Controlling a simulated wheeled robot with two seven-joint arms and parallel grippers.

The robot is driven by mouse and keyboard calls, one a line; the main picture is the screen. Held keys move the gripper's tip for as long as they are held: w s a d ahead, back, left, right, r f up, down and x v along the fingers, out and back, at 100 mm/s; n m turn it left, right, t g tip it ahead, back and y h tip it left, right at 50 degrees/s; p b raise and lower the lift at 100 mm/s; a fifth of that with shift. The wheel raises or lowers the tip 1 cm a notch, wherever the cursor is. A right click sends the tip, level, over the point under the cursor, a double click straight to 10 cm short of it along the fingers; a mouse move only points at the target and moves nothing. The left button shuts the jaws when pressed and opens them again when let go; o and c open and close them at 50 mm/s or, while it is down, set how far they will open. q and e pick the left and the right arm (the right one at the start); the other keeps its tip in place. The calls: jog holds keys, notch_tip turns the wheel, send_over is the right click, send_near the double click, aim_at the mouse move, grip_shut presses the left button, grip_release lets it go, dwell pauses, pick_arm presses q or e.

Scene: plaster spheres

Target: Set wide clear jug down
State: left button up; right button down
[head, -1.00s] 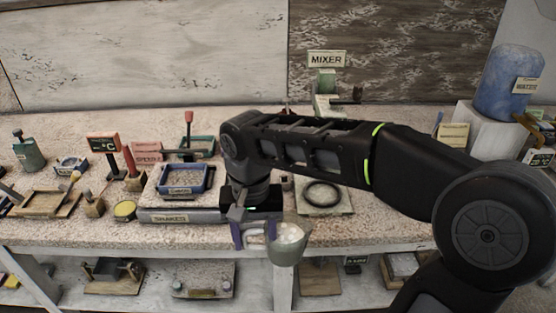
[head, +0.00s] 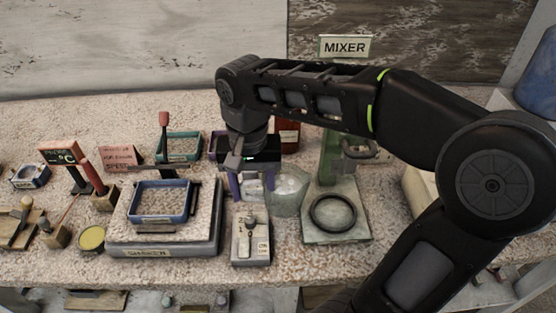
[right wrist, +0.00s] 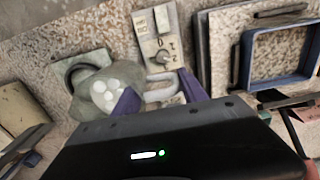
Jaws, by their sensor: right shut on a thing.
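The wide clear jug (head: 290,196) is greenish and see-through, with pale round lumps inside. My right gripper (head: 253,186) is shut on it at its left side and holds it upright over the counter. In the right wrist view the jug (right wrist: 82,108) lies left of my purple fingers, with its pale handle (right wrist: 161,84) between them. The arm hides part of the space behind it. I cannot tell whether its base touches the counter. My left gripper is not in view.
The mixer stand (head: 333,229) with a black ring is right of the jug. A grey switch box (head: 251,252) stands in front. The shaker (head: 205,240) with a blue tray (head: 160,202) is at left. A brown bottle (head: 288,137) stands behind.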

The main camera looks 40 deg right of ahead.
jog(key=w+d+f+p, duration=0.2)
jog(key=w+d+p, duration=0.2)
jog(key=w+d, duration=0.7)
jog(key=w, duration=0.3)
jog(key=shift+w+f, duration=0.15)
jog(key=shift+a, duration=0.1)
notch_tip(320, 180, down, 5)
jog(key=shift+r+p, duration=0.2)
jog(key=shift+p, duration=0.2)
jog(key=shift+f, duration=0.1)
